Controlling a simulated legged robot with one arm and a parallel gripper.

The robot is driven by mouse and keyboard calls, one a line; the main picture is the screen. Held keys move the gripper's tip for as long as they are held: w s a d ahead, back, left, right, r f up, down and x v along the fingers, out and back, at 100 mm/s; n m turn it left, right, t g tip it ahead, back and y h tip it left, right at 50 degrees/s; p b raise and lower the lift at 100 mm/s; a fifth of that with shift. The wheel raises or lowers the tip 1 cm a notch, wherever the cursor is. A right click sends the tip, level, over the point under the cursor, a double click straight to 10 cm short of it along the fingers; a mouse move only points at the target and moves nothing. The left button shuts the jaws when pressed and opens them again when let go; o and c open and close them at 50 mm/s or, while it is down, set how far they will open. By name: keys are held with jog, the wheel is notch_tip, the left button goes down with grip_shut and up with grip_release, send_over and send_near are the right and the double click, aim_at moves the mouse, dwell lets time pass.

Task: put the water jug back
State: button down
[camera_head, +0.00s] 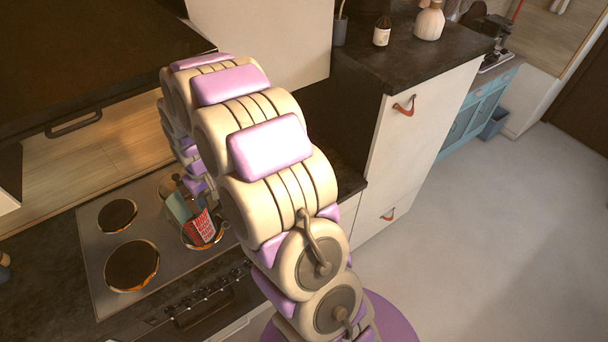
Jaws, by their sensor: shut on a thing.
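My arm curves up across the middle of the view and bends down behind itself towards the cooktop (98,258). Its far end is small and partly hidden by the nearer arm links, so I cannot make out my gripper's fingers. Just below that end, a teal piece (178,207) and a red piece with white marks (201,228) show over the right side of the cooktop. I cannot tell whether they are held or standing there. I cannot pick out the water jug with certainty. A pale, rounded vessel (430,22) stands on the dark counter (400,62) at the back.
A dark bottle with a pale label (382,32) and a dark cup (340,30) stand on the back counter. A dark hood (85,50) overhangs the upper left. A white cabinet with a leather pull (404,106) is right of my arm. Open floor (480,240) lies to the right.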

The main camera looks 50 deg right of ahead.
aim_at(174, 202)
jog(key=shift+n, duration=0.4)
jog(key=w+a+r, duration=0.1)
jog(key=a, duration=0.2)
jog(key=w+a+r, duration=0.1)
jog(key=a, duration=0.1)
jog(key=w+a+r, duration=0.1)
jog(key=a, duration=0.2)
jog(key=shift+w+a+r, duration=0.2)
jog(key=shift+a+r, duration=0.1)
jog(key=shift+a, duration=0.05)
jog(key=shift+d, duration=0.3)
